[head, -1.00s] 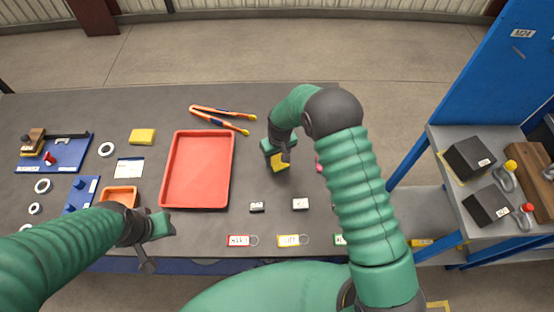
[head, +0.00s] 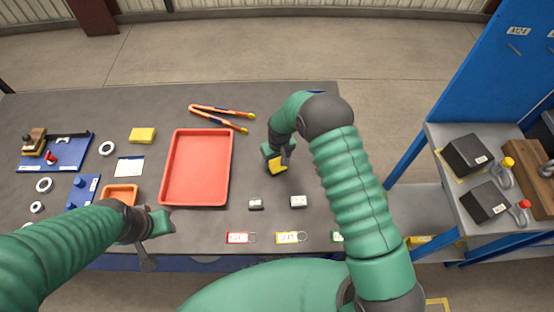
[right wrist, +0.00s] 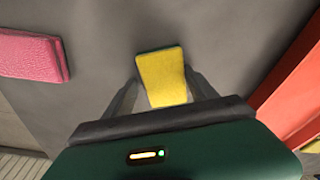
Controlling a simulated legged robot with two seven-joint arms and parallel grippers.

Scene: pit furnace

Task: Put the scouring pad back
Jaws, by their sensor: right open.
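The scouring pad, yellow with a dark green edge, lies on the grey table right of the red tray; it shows in the head view (head: 278,165) and the right wrist view (right wrist: 163,78). My right gripper (head: 282,160) is over it, pointing down. In the right wrist view its open fingers (right wrist: 162,92) stand on either side of the pad, with a gap visible at least on the left. My left gripper (head: 156,243) hovers near the table's front edge, by the small orange tray; its jaw opening is unclear.
The red tray (head: 164,180) is empty. A pink pad (right wrist: 30,53) lies beside the scouring pad. Small blocks and tags lie in front. A blue rack (head: 470,80) stands right.

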